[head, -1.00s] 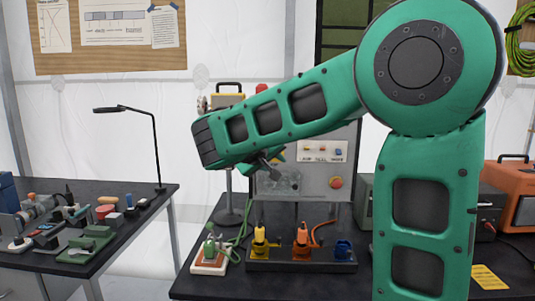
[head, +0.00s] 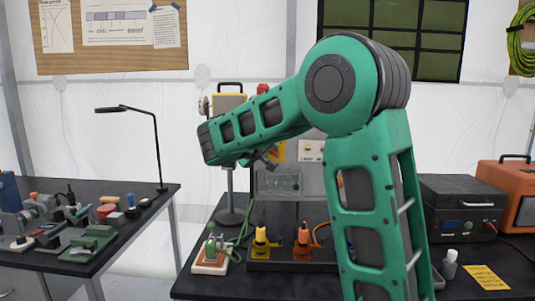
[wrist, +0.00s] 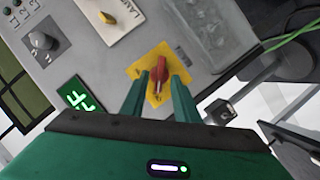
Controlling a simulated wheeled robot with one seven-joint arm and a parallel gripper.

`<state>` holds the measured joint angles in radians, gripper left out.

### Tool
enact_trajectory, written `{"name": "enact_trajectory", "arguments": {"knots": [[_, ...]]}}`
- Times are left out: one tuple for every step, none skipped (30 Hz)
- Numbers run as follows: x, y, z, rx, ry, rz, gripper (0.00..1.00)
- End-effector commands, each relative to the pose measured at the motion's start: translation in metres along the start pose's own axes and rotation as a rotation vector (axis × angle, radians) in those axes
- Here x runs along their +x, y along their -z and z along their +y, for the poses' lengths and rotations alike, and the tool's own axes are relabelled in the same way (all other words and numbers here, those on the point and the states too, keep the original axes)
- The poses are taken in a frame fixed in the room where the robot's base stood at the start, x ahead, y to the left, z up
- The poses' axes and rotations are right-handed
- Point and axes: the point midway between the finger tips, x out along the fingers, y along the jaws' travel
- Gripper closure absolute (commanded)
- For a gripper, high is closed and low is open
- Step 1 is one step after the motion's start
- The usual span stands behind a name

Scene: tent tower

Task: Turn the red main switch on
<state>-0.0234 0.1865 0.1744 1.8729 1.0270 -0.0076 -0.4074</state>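The red main switch (wrist: 161,72) is a red lever on a yellow plate (wrist: 144,66), fixed to the grey control panel (wrist: 105,58). In the wrist view my gripper (wrist: 158,82) is open. Its two green fingers stand on either side of the lever's near part, with visible gaps. I cannot tell how deep the fingertips reach towards the plate. In the head view my forearm covers much of the panel (head: 312,178). Part of the yellow plate (head: 277,151) shows beside my wrist, but the lever cannot be made out there.
The wrist view shows a black knob (wrist: 41,41), a lit green display (wrist: 76,94) and a clear cover (wrist: 215,30) on the panel. In the head view, a yellow plug (head: 261,243) and an orange plug (head: 302,242) stand on the bench below. A desk lamp (head: 157,150) stands left.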

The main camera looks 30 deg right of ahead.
Motion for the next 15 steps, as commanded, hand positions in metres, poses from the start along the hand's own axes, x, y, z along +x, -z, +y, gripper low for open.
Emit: {"name": "enact_trajectory", "arguments": {"knots": [[0.0034, -0.0004, 0.0003, 0.0, -0.001, -0.001, 0.72], [0.0046, -0.0002, 0.0003, 0.0, -0.001, -0.001, 0.72], [0.0057, -0.0001, 0.0003, 0.0, 0.0, 0.0, 0.72], [0.0063, 0.0, 0.0003, 0.0, 0.0, 0.0, 0.72], [0.0067, 0.0, 0.0002, 0.0, 0.0, 0.0, 0.72], [0.007, 0.0001, 0.0002, 0.0, 0.0, 0.0, 0.72], [0.0071, 0.0001, 0.0002, 0.0, 0.0, 0.0, 0.72], [0.0071, 0.0001, 0.0002, 0.0, 0.0, 0.0, 0.72], [0.007, 0.0001, 0.0002, 0.0, 0.0, 0.0, 0.72], [0.0069, 0.0001, 0.0002, 0.0, 0.0, 0.0, 0.72], [0.0069, 0.0001, 0.0002, 0.0, 0.0, 0.0, 0.72], [0.0069, 0.0001, 0.0002, 0.0, 0.0, 0.0, 0.74], [0.0069, 0.0001, 0.0002, 0.0, 0.0, 0.0, 0.81], [0.0068, 0.0, 0.0001, 0.0, 0.0, 0.0, 0.89], [0.0068, 0.0, 0.0001, 0.0, 0.0, 0.0, 0.98]]}}
